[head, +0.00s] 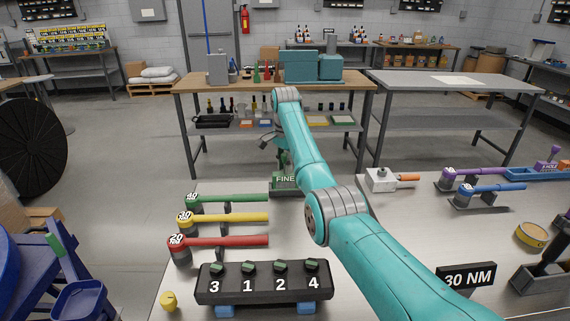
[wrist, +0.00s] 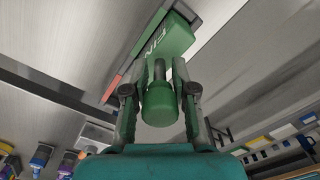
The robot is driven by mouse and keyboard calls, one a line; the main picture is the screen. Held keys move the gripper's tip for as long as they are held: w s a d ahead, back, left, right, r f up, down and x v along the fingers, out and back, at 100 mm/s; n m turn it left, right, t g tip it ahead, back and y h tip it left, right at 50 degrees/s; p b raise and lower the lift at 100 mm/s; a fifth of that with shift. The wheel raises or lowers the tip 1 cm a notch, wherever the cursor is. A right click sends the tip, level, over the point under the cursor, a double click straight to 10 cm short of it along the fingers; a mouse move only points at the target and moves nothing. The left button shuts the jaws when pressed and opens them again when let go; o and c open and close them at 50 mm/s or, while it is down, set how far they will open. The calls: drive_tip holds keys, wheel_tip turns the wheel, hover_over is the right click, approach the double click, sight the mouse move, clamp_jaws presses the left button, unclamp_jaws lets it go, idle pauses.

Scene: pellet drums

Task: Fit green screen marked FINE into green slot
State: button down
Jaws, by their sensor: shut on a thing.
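The green screen marked FINE (head: 285,180) is at the far edge of the near workbench in the head view, partly hidden on its right by my arm. In the wrist view its green body (wrist: 178,37) shows part of the lettering, with a round green knob (wrist: 160,105) on a dark stem. My gripper (wrist: 160,92) is shut on this knob, one finger on each side. My gripper also shows small in the head view (head: 282,158). The green slot cannot be made out clearly; I cannot tell whether the screen is seated in anything.
On the near bench, green (head: 230,198), yellow (head: 230,217) and red (head: 225,240) handled tools lie left of my arm. A numbered black block (head: 263,284) stands in front. A grey box with an orange handle (head: 383,180) is to the right. A strip with a red part (wrist: 114,88) lies beside the screen.

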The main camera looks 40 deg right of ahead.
sight(285, 154)
drive_tip(key=shift+f, duration=0.8)
drive_tip(key=c, duration=0.9)
unclamp_jaws()
drive_tip(key=shift+o, duration=0.2)
wheel_tip(285, 154, up, 8)
drive_tip(key=shift+f, duration=0.25)
